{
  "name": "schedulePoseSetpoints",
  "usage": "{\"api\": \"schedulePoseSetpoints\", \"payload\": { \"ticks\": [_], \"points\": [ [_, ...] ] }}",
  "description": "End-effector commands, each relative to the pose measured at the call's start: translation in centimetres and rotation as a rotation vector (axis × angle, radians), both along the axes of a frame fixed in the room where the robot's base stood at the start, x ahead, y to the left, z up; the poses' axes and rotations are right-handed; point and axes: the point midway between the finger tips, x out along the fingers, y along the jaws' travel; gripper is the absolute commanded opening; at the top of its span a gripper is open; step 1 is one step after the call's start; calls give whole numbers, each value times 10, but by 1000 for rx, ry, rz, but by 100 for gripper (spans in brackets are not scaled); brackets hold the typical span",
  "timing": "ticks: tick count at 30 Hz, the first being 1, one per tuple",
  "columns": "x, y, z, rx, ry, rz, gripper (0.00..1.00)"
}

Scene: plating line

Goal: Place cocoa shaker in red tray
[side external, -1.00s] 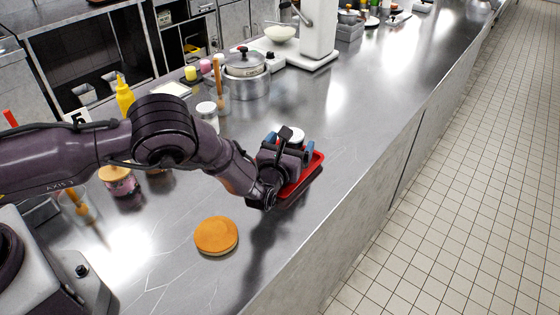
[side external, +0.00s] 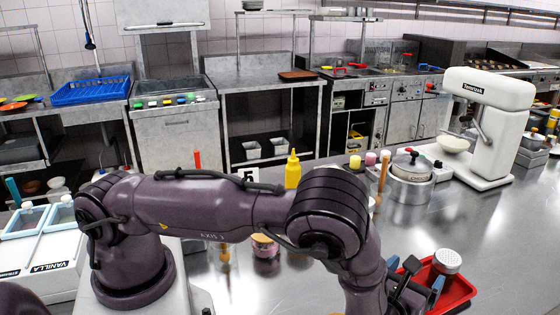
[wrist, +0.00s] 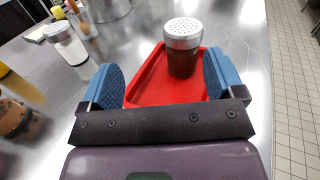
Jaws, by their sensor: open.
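The cocoa shaker (wrist: 183,45), a clear jar of brown powder with a perforated pale lid, stands upright in the red tray (wrist: 145,92), toward the tray's far right side. In the side view the shaker (side external: 447,261) shows its lid above the red tray (side external: 462,291). My gripper (wrist: 165,78) is open, its blue finger pads spread wide. The shaker is beyond the fingertips and apart from both pads as far as the wrist view shows. In the side view my gripper (side external: 413,272) is low at the tray, partly hiding it and the shaker's lower part.
A white-lidded jar (wrist: 66,43) stands left of the tray, and a brown container (wrist: 18,118) is nearer on the left. A yellow bottle (side external: 292,171), a pot (side external: 411,168) and a white mixer (side external: 495,125) stand farther along the steel counter. Bare counter lies right of the tray.

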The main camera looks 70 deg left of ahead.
Motion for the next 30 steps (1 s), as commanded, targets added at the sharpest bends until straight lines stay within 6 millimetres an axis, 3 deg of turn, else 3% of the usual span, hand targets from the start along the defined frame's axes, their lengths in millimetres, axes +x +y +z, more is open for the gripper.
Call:
{"api": "schedulePoseSetpoints", "payload": {
  "ticks": [1,5,9,15,23,30],
  "points": [
    [2,16,24,-64,-26,90,88],
    [-12,65,84,-278,-89,378,88],
    [-47,112,136,-544,-152,676,88],
    [-116,150,188,-964,-240,1030,88],
    [-205,151,233,-1565,-354,1337,88],
    [-264,122,262,-2112,-446,1434,88]
  ]
}}
